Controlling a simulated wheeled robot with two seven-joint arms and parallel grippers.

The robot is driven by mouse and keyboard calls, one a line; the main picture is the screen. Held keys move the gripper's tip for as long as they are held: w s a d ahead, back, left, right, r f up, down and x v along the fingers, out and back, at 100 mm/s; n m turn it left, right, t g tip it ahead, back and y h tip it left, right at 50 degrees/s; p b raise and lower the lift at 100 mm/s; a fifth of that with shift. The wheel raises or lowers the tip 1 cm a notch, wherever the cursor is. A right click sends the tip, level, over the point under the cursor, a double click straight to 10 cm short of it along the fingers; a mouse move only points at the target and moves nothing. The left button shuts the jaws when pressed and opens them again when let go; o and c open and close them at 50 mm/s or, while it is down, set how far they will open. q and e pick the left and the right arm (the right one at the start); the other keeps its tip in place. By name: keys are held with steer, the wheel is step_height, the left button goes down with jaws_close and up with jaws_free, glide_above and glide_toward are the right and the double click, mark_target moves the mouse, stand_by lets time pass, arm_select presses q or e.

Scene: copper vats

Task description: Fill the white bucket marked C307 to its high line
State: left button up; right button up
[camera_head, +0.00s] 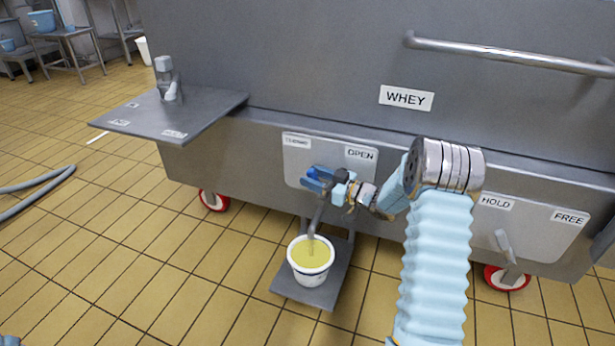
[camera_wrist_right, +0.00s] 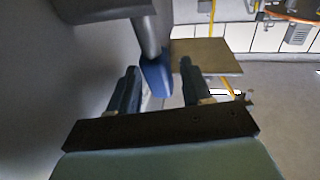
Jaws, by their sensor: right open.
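The white bucket (camera_head: 311,278) stands upright on a grey plate (camera_head: 292,290) below the vat. Yellow liquid (camera_head: 311,254) fills much of it, its surface a little below the rim. I cannot read a C307 mark or see the high line. A grey spout (camera_head: 315,215) comes down over the bucket; I cannot tell whether liquid is flowing. My right gripper (camera_head: 328,181) is at the blue valve handle (camera_head: 313,184), left of the OPEN label (camera_head: 361,154). In the right wrist view its two fingers (camera_wrist_right: 157,88) stand apart, with the blue handle (camera_wrist_right: 156,74) between or just beyond them.
The steel vat (camera_head: 250,60) bears a WHEY sign (camera_head: 406,98). A lever (camera_head: 505,245) sits below HOLD and FREE labels at right. A grey hose (camera_head: 40,185) lies at far left; the tiled floor between is clear.

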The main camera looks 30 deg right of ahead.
steer(key=shift+x, duration=1.25)
jaws_close()
